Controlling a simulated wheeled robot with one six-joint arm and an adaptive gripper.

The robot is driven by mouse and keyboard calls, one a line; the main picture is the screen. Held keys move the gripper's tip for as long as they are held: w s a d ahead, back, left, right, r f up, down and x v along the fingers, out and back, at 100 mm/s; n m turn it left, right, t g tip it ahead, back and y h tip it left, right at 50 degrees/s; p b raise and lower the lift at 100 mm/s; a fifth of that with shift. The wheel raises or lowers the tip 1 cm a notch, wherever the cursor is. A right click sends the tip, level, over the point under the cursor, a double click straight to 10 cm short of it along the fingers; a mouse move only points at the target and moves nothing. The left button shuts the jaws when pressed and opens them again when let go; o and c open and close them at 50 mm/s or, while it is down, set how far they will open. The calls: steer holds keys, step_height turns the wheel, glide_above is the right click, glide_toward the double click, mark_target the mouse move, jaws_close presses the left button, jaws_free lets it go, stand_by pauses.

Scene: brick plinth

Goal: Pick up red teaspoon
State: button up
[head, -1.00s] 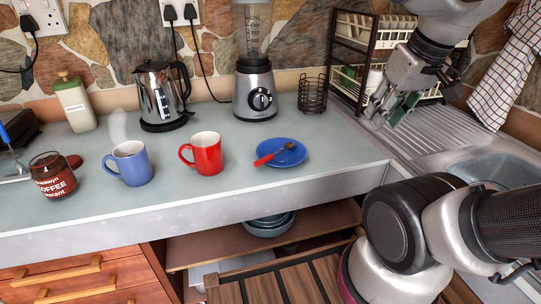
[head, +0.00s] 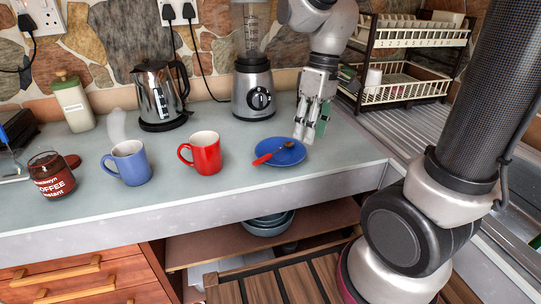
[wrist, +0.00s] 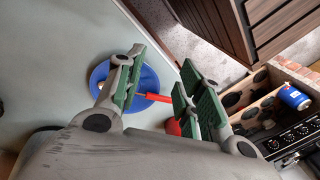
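The red teaspoon (head: 264,158) lies on the blue saucer (head: 290,159), its red handle pointing toward the left rim and its metal bowl near the saucer's middle. The saucer rests on the counter, right of the red mug (head: 205,153). My gripper (head: 305,138) points down over the back right of the saucer, its fingers apart and empty. In the wrist view, the teaspoon's handle (wrist: 158,98) shows between the open green-padded fingers (wrist: 155,88), with the saucer (wrist: 148,79) below. The spoon's bowl is partly hidden by a finger there.
A blue mug (head: 128,163) and coffee jar (head: 52,176) stand to the left. The kettle (head: 158,97) and blender (head: 254,88) stand behind. A dish rack (head: 405,88) is at the back right. The counter in front of the saucer is clear.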

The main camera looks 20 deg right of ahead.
mark_target(256, 162)
steer(key=w+a+f+n, duration=0.1)
steer(key=a+n, duration=0.1)
steer(key=w+a+f+n+g, duration=0.1)
steer(key=a+n, duration=0.1)
steer(key=w+a+f+n+y, duration=0.1)
steer(key=n, duration=0.1)
steer(key=shift+w+a+f+n, duration=0.15)
steer(key=shift+w+a+n, duration=0.15)
steer(key=shift+w+a, duration=0.1)
steer(key=a+n, duration=0.1)
steer(key=n, duration=0.1)
steer(key=w+a+n, duration=0.1)
steer(key=n, duration=0.2)
steer(key=w+a+r+n+y, duration=0.1)
steer(key=n, duration=0.1)
steer(key=shift+w+a+n, duration=0.15)
steer(key=shift+a+n, duration=0.1)
steer(key=shift+n, duration=0.15)
steer(key=n, duration=0.2)
steer(key=shift+a+n, duration=0.15)
steer(key=shift+n, duration=0.15)
steer(key=shift+f+n, duration=0.2)
steer(key=shift+n, duration=0.1)
steer(key=x, duration=0.7)
steer(key=shift+f, duration=0.2)
steer(key=shift+c, duration=0.5)
jaws_close()
